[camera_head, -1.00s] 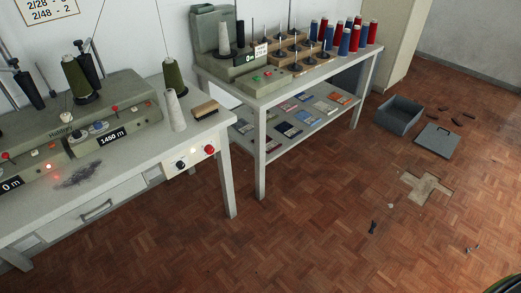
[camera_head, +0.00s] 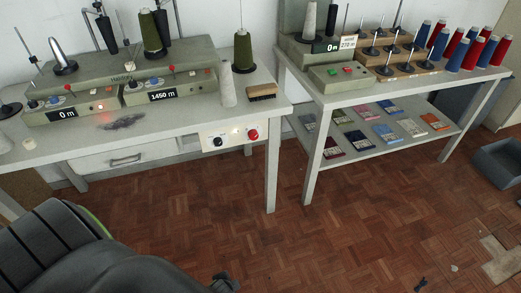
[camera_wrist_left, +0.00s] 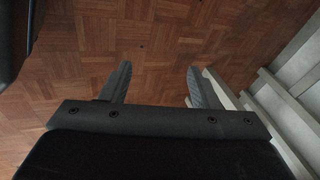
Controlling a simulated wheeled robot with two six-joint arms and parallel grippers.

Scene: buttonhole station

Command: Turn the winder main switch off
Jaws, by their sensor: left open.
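The winder (camera_head: 125,85) stands on the left table, with displays reading 0 m and 1450 m. A cream switch panel (camera_head: 235,139) on the table's front right edge carries a black rotary knob (camera_head: 218,142), a small glowing light (camera_head: 236,131) and a red button (camera_head: 253,134). The panel's markings are too small to read, so which control is the main switch is not certain. My left gripper (camera_wrist_left: 157,82) is open and empty in the left wrist view, over the floor, apart from the panel. My right gripper is not in view.
A drawer (camera_head: 125,160) is in the left table's front. Table legs (camera_head: 273,172) stand right of the panel. The right table (camera_head: 385,90) holds a second machine and thread cones, with packets on its lower shelf. The floor before the tables is mostly clear. A grey bin (camera_head: 497,165) stands right.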

